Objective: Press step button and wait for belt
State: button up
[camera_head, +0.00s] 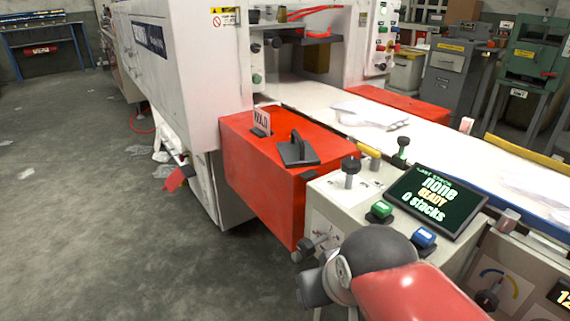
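A green push button (380,211) and a blue push button (423,238) stand on the beige control console (335,195); I cannot read which one is the step button. The white belt (335,100) runs behind the console from the machine toward the lower right. Crumpled clear film (370,114) lies on it, with more film (537,188) farther right. My red and dark grey arm reaches up from the lower right in front of the console. My gripper's fingers do not show.
A red box (268,178) with a black handle (297,150) adjoins the console's left side. Black knobs (351,168) rise from the console near the buttons. The white machine (180,75) stands behind. Grey floor (75,220) is open at left, with scraps on it.

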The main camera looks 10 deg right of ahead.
aim_at(380, 208)
jog(key=k+z, duration=0.1)
jog(key=z, duration=0.7)
